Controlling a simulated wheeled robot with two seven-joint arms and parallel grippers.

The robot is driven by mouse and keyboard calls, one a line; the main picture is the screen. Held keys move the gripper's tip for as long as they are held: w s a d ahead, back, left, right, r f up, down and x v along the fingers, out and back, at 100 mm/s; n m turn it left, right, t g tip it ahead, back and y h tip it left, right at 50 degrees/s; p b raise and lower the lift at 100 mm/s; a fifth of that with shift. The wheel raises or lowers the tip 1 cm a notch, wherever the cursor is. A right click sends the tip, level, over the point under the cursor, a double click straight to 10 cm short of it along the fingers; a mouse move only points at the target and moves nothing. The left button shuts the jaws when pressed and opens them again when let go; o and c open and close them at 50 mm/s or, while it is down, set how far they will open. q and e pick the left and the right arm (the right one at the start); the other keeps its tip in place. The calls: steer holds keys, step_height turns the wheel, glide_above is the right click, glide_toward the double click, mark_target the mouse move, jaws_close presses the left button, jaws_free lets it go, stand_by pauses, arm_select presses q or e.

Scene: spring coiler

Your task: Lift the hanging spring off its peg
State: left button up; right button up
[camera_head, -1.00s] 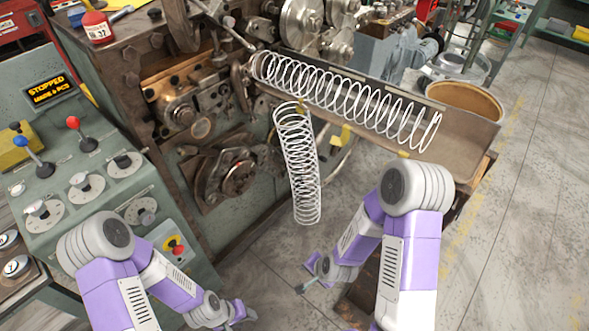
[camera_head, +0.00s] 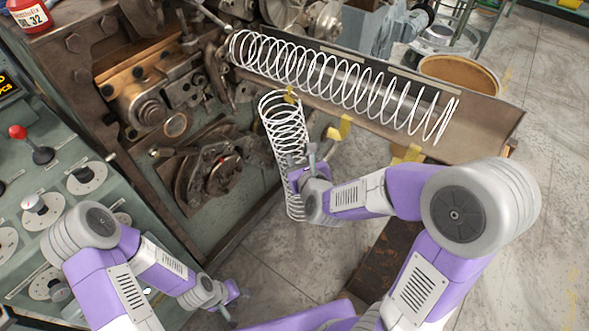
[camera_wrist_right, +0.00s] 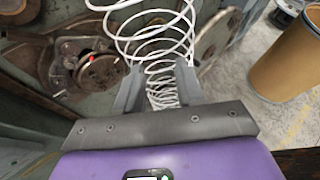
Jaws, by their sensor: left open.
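The hanging spring (camera_head: 283,118), a white wire coil, hangs upright below the trough at the side of the machine. A small yellow piece (camera_head: 290,94) shows at its top coils, where it seems to hang; the peg itself is not clear. My right gripper (camera_head: 303,160) is at the spring's middle, and its wrist hides part of the lower coils. In the right wrist view the spring (camera_wrist_right: 152,40) runs down between the two separated fingers (camera_wrist_right: 160,78); I cannot tell whether they press on it. My left gripper (camera_head: 236,299) is open and empty, low down, away from the spring.
A long spring (camera_head: 350,85) lies in the metal trough (camera_head: 480,120) just above. Yellow brackets (camera_head: 340,128) hang under the trough. The machine's round chuck (camera_head: 222,172) is left of the spring. A brown drum (camera_head: 458,74) stands behind.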

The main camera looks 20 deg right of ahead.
mark_target(291, 147)
steer(key=x, duration=0.6)
steer(key=shift+a+f+b, duration=0.1)
steer(key=shift+f+b, duration=0.05)
steer(key=shift+b, duration=0.25)
jaws_close()
stand_by(1.0)
